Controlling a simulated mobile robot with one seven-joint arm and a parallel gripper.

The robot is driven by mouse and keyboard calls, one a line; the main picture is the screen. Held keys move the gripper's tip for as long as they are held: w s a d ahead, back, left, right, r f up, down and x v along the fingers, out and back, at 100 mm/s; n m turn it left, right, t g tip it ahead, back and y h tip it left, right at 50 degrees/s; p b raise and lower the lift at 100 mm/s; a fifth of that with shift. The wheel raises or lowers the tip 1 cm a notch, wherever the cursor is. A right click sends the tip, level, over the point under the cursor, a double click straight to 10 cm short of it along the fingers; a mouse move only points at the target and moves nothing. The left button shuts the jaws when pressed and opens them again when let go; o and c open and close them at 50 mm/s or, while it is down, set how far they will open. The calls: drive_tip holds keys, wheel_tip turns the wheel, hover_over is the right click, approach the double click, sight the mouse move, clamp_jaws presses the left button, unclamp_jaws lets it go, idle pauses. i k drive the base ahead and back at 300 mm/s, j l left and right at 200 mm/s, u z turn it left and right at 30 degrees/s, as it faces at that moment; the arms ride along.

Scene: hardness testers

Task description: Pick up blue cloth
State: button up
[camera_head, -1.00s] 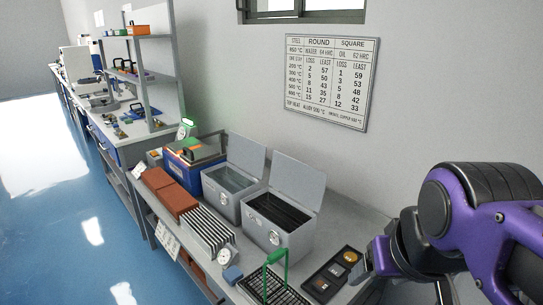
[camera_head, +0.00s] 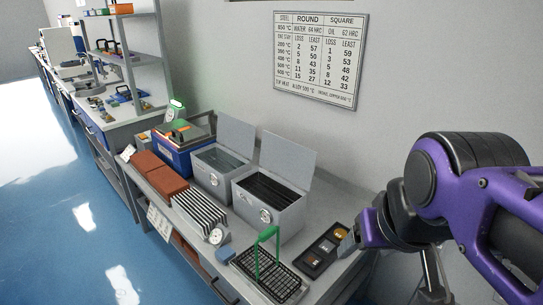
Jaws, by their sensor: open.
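A small blue piece (camera_head: 226,255), which looks like the blue cloth, lies on the near bench in front of the round white dial. It is too small to make out folds. My gripper (camera_head: 388,252) is at the right, at the end of my purple arm, above the bench's right end. It appears open and empty, well to the right of the blue piece and apart from it. Part of the gripper is hidden by the arm.
A black wire basket (camera_head: 268,275) with a green handle stands between the blue piece and my gripper. A dark tray (camera_head: 325,250) of samples lies right of it. Two open-lidded grey tanks (camera_head: 268,205), a grey finned rack (camera_head: 200,207) and red-brown blocks (camera_head: 158,175) stand behind and left.

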sight(225, 253)
drive_tip(key=k+j, duration=0.15)
drive_tip(key=j, duration=0.15)
drive_tip(key=k+j, duration=0.1)
drive_tip(key=j, duration=0.25)
drive_tip(key=k+j+z, duration=0.1)
drive_tip(key=j, duration=0.2)
drive_tip(key=k+j, duration=0.2)
drive_tip(key=j, duration=0.15)
drive_tip(key=j+z, duration=0.1)
drive_tip(key=j, duration=0.75)
